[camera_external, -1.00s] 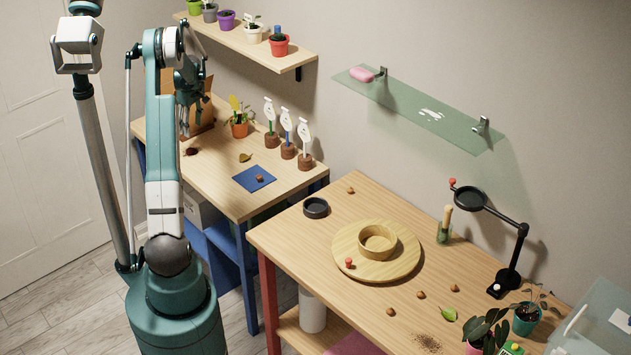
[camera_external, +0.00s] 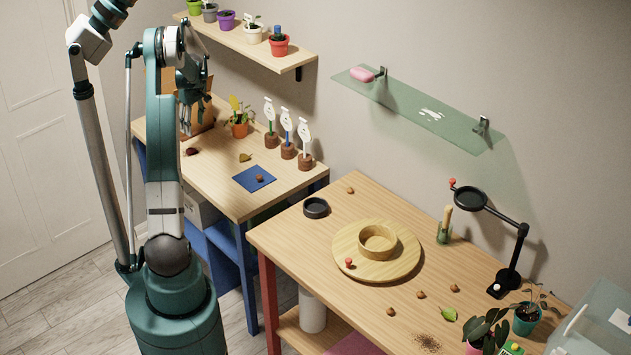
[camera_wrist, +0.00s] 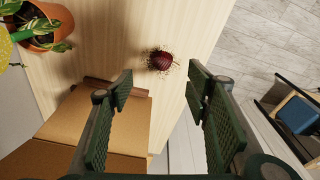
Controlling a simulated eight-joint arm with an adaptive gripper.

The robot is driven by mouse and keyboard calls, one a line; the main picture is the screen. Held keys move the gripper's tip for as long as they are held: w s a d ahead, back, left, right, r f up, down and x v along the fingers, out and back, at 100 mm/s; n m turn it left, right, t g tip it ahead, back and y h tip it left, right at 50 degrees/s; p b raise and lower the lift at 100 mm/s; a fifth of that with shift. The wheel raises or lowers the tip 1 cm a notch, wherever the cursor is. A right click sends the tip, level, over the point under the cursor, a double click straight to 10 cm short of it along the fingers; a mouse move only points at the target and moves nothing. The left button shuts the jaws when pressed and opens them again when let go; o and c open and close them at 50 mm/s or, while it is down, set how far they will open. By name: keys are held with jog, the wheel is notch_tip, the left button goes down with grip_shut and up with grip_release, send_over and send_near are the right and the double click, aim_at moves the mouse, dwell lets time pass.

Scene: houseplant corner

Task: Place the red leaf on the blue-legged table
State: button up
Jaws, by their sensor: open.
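The red leaf (camera_external: 191,151), dark red and ridged, appears to lie over a patch of dark crumbs on the blue-legged table (camera_external: 222,190), near its left side. In the wrist view the leaf (camera_wrist: 160,60) shows on the pale wood (camera_wrist: 95,50), just beyond and between my fingertips, close to the table's edge. My gripper (camera_external: 187,128) is above the table's far left part. In the wrist view its fingers (camera_wrist: 158,92) stand wide apart with nothing between them. The leaf is clear of both fingers.
A cardboard box (camera_wrist: 110,120) is close by my gripper. An orange pot (camera_external: 239,129) with a plant stands to its right. White-topped markers (camera_external: 287,135), a yellow leaf (camera_external: 245,157) and a blue mat (camera_external: 255,178) are on the same table. The red-legged table (camera_external: 300,235) stands in front.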

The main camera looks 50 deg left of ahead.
jog(key=w+d+r+m+t, duration=0.1)
jog(key=w+d+r+m, duration=0.15)
jog(key=d+r, duration=0.55)
jog(key=w+d+r+m, duration=0.2)
jog(key=w+d+r, duration=0.25)
jog(key=d, duration=0.65)
jog(key=d+r+m+t+y, duration=0.15)
jog(key=d+r, duration=0.35)
jog(key=d, duration=0.5)
jog(key=d+r+m+t+h, duration=0.1)
jog(key=d+r+m, duration=0.3)
jog(key=d, duration=0.7)
jog(key=s+d+m+t, duration=0.1)
jog(key=s+d+m, duration=0.2)
jog(key=s+d, duration=0.4)
jog(key=s+d+m+t+h, duration=0.1)
jog(key=s+d+m, duration=0.3)
jog(key=d, duration=1.2)
jog(key=s+d+r+m+t+h, duration=0.1)
jog(key=s+d+m+t, duration=0.1)
jog(key=s+d, duration=0.9)
jog(key=shift+s+d+m, duration=0.15)
jog(key=shift+d+m, duration=0.65)
jog(key=shift+m, duration=0.1)
